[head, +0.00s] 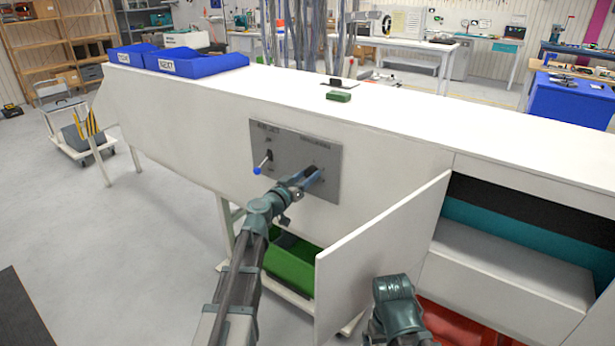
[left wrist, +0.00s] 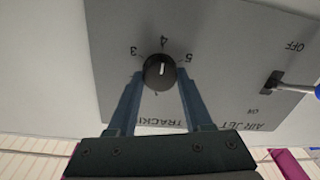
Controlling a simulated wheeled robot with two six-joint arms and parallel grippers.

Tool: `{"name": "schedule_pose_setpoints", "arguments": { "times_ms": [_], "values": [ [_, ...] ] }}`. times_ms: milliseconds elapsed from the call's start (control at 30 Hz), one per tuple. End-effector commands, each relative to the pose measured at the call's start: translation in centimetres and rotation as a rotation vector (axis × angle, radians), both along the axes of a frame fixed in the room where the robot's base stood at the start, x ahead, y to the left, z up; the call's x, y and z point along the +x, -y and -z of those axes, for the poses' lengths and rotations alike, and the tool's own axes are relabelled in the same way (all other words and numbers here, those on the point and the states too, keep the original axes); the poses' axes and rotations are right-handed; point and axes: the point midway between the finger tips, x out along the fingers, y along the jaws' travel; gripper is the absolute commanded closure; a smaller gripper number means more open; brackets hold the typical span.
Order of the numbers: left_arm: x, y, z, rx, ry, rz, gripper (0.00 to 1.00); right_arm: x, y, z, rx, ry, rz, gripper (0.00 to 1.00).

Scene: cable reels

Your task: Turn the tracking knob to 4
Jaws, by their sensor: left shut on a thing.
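The tracking knob (left wrist: 159,72) is a black round dial on the grey panel (left wrist: 215,50). In the left wrist view its white mark points up toward the 4, which stands between the 3 on the left and the 5 on the right. My left gripper (left wrist: 159,80) has one blue finger on each side of the knob and is shut on it. In the head view this gripper (head: 312,173) reaches the right half of the panel (head: 285,155) and largely hides the knob.
An air jet lever (head: 263,162) with a blue tip sticks out beside my left gripper. An open white door (head: 375,255) stands out at the right. A green bin (head: 290,262) sits under the white bench (head: 400,125). Blue bins (head: 195,62) stand on the bench's left end.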

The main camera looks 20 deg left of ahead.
Motion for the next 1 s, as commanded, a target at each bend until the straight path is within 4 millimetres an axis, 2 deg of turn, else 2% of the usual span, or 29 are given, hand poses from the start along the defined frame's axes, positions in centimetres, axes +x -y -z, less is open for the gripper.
{"name": "schedule_pose_setpoints", "arguments": {
  "times_ms": [33,67,200,567,667,1000],
  "values": [
    [-0.2,0.1,0.1,0.004,-0.001,0.004,1.00,0.0,0.0,0.1,0.000,0.000,0.000,0.00],
    [-0.2,0.1,0.1,0.004,-0.001,0.004,0.46,0.0,0.0,0.1,0.000,0.000,0.000,0.00],
    [-0.1,0.1,0.1,0.002,-0.001,0.002,0.21,0.0,0.0,0.0,0.000,0.000,0.000,0.00],
    [-0.5,-0.1,0.0,0.000,-0.001,0.000,0.19,0.0,0.0,0.0,0.000,0.000,0.000,0.00],
    [-1.7,-0.4,0.0,0.000,0.000,-0.001,0.19,0.0,0.0,0.0,0.000,0.000,0.000,0.00],
    [-8.8,-2.5,0.0,0.000,0.000,-0.002,0.19,0.0,0.0,0.0,0.000,0.000,0.000,0.00]
  ]
}}
